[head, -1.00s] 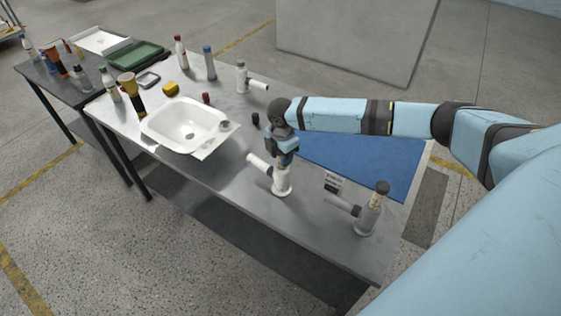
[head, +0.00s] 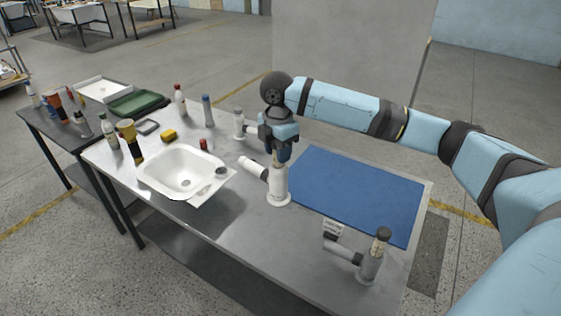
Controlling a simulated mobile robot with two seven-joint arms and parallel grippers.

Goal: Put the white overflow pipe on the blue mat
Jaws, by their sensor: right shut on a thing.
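The white overflow pipe (head: 278,186) is upright, with a side branch pointing left and a round flange at its foot. My right gripper (head: 279,155) points down and is shut on its top, which the fingers partly hide. The pipe appears held above the grey table, left of the blue mat; the exact gap under it is hard to tell. The blue mat (head: 365,195) lies flat and bare on the table's right part. My left gripper is not in view.
Another white fitting (head: 239,124) stands behind my gripper. A white basin (head: 185,172) lies left.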

